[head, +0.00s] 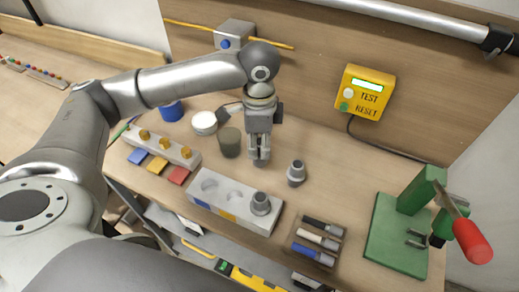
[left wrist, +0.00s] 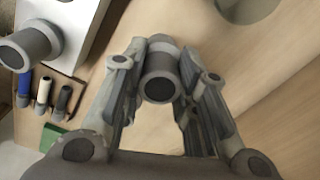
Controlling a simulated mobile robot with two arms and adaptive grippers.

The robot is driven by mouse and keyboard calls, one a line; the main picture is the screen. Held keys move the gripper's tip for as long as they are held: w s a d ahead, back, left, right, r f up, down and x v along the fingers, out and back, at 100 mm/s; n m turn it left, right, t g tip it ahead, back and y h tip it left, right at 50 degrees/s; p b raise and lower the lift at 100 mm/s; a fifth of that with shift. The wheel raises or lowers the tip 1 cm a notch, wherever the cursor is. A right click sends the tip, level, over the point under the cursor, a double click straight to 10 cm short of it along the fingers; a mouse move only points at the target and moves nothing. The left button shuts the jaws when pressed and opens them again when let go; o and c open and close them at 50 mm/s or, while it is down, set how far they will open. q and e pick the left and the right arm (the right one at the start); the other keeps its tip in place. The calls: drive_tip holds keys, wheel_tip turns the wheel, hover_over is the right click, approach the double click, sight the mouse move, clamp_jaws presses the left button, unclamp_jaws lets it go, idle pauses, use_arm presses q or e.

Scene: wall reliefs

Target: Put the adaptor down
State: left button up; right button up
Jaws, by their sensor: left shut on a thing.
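My left gripper (head: 259,160) points down over the table behind the pale block. In the left wrist view its fingers (left wrist: 160,72) are shut on a grey adaptor (left wrist: 160,82) with a dark round end. In the head view this adaptor is mostly hidden by the fingers, so I cannot tell whether it touches the table. A second grey adaptor (head: 296,174) stands upright on the table just right of the gripper. A third (head: 261,203) sits at the right end of the pale block (head: 232,215), beside empty round recesses. My right gripper is not in view.
An olive cup (head: 229,142) and a white-topped round tin (head: 204,123) stand left of the gripper. A tray of markers (head: 317,241) lies in front. A green press (head: 400,230) with a red handle is at right. The table between adaptor and press is clear.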

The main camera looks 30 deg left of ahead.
sight(260, 152)
use_arm(q)
drive_tip(key=shift+w+a+f+p, duration=0.1)
drive_tip(key=shift+f+p, duration=0.1)
drive_tip(key=shift+f, duration=0.7)
drive_tip(key=shift+w+a+f+p, duration=0.1)
drive_tip(key=shift+f+p, duration=0.1)
drive_tip(key=shift+f, duration=0.7)
drive_tip(key=shift+d+f, duration=0.1)
drive_tip(key=shift+f, duration=0.05)
drive_tip(key=o, duration=1)
wheel_tip(260, 152, up, 12)
drive_tip(key=shift+r+b, duration=0.2)
drive_tip(key=shift+b, duration=0.45)
